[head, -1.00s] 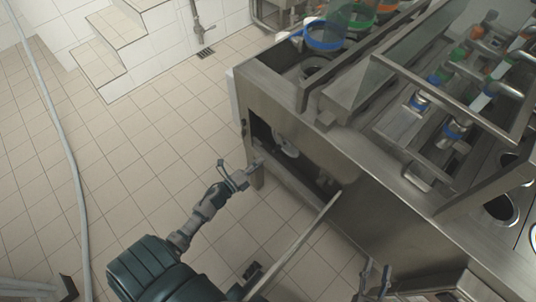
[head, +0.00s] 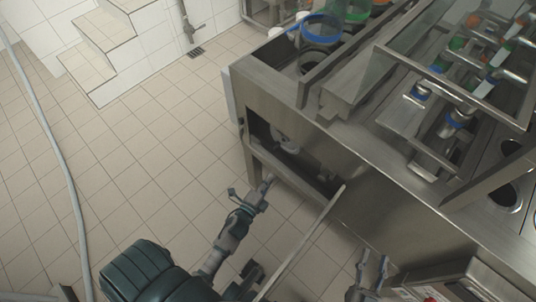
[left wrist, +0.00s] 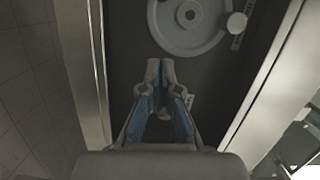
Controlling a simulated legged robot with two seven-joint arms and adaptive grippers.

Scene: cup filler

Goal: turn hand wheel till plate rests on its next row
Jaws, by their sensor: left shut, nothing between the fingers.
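The grey hand wheel (left wrist: 186,42) with a pale round knob (left wrist: 237,23) shows at the top of the left wrist view, inside the machine's opening. In the head view only part of the wheel (head: 288,143) shows in the dark opening on the machine's left side. My left gripper (head: 267,183) is in front of that opening; its fingers (left wrist: 160,66) are shut, empty, just short of the wheel and apart from it. My right gripper (head: 374,263) is open and empty at the bottom, beside the machine. I cannot make out for sure which part is the plate.
The steel machine (head: 345,155) fills the right side, with a clear guard frame over cups and fittings on top. A frame post (left wrist: 262,70) borders the opening. A pale bar (head: 305,240) runs along the lower middle.

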